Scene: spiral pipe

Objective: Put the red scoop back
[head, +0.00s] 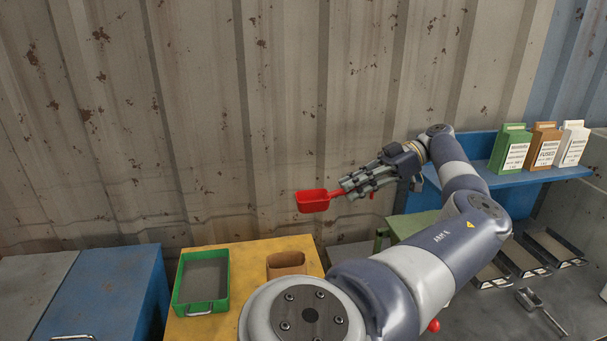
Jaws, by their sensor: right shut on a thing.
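The red scoop (313,201) is in the middle of the head view, held in the air in front of the corrugated wall. Its bowl points left and its handle runs into my right gripper (357,186). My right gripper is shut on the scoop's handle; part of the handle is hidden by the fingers. The scoop is above and apart from the yellow-topped surface below it. My left gripper is not in view.
A green tray (202,281) and a brown open box (287,264) stand on the yellow top (246,252). A blue shelf (484,186) at right bears green, brown and white boxes. A grey scoop (541,311) and several trays lie on the grey surface at lower right.

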